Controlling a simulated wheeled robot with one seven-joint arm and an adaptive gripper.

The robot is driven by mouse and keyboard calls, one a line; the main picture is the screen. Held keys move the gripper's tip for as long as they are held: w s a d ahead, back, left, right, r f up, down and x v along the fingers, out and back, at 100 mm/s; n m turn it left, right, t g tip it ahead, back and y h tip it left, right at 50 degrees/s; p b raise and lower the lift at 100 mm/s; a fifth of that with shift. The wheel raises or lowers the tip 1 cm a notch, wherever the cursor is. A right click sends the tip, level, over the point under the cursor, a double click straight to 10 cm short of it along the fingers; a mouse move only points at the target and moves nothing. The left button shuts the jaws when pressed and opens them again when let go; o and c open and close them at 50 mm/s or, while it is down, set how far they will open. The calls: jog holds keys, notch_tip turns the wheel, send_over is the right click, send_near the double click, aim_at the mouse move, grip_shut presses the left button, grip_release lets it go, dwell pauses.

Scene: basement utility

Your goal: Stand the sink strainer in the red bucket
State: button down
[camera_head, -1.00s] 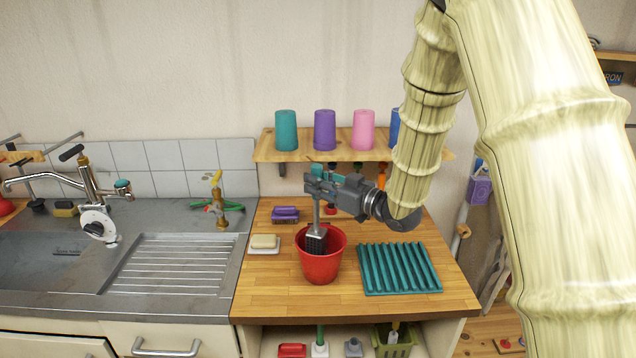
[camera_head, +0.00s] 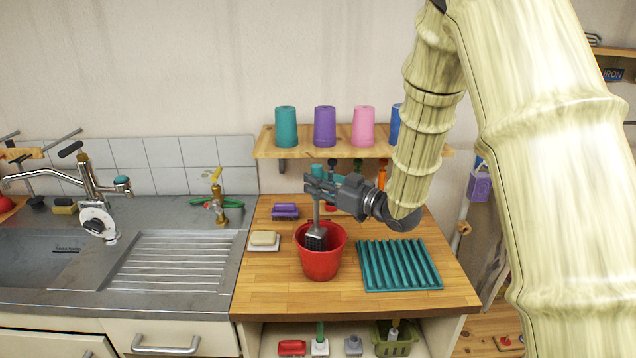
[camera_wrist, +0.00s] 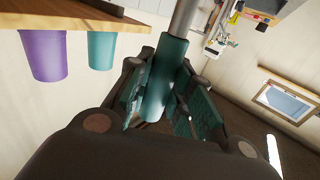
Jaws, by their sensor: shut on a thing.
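The sink strainer has a teal handle (camera_wrist: 163,85), a grey metal shaft (camera_head: 316,211) and a dark grey slotted head (camera_head: 316,238). It is roughly upright, with its head inside the mouth of the red bucket (camera_head: 321,264), at the left of the opening. I cannot tell whether the head touches the bucket's wall or bottom. My gripper (camera_head: 318,188) is above the bucket, shut on the teal handle. In the wrist view my gripper's fingers (camera_wrist: 160,95) close around the handle from both sides. The bucket stands upright on the wooden counter (camera_head: 262,298).
A teal ribbed mat (camera_head: 398,266) lies right of the bucket. A soap dish with soap (camera_head: 264,239) and a purple brush (camera_head: 285,211) lie left of it. A wooden shelf with several cups (camera_head: 324,126) hangs behind. The metal sink (camera_head: 170,265) is to the left.

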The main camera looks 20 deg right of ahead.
jog(key=shift+f+b, duration=0.35)
jog(key=shift+f, duration=0.2)
dwell(0.4)
jog(key=c, duration=1.2)
grip_release()
